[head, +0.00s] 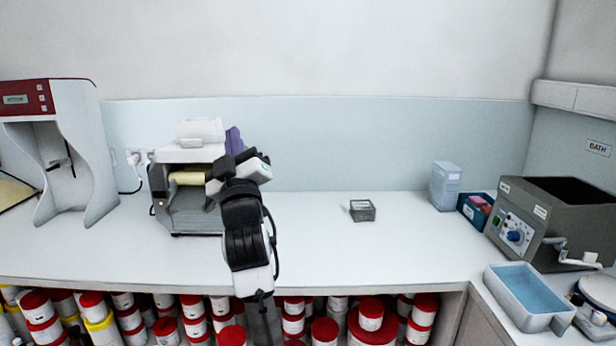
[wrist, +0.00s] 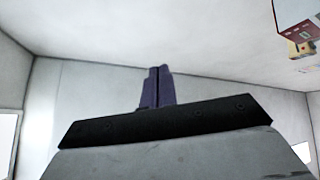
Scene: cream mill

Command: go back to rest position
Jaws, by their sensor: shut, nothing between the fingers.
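My gripper (head: 234,138) is raised above the bench, beside the grey and white machine with a yellowish roll. Its purple fingers point up, and the black and white arm below hides part of that machine and the bench. In the wrist view, the two purple fingers (wrist: 157,72) are pressed together with nothing between them. Pale walls fill most of that view behind them.
The grey machine (head: 200,212) stands close left of my arm. A red-topped dispenser (head: 100,150) is farther left. A small wire basket (head: 362,211) sits on the bench (head: 320,245), mostly clear around it. The bath (head: 545,240) and blue-filled tray (head: 530,292) are right. Red-lidded tubs (head: 371,315) are below.

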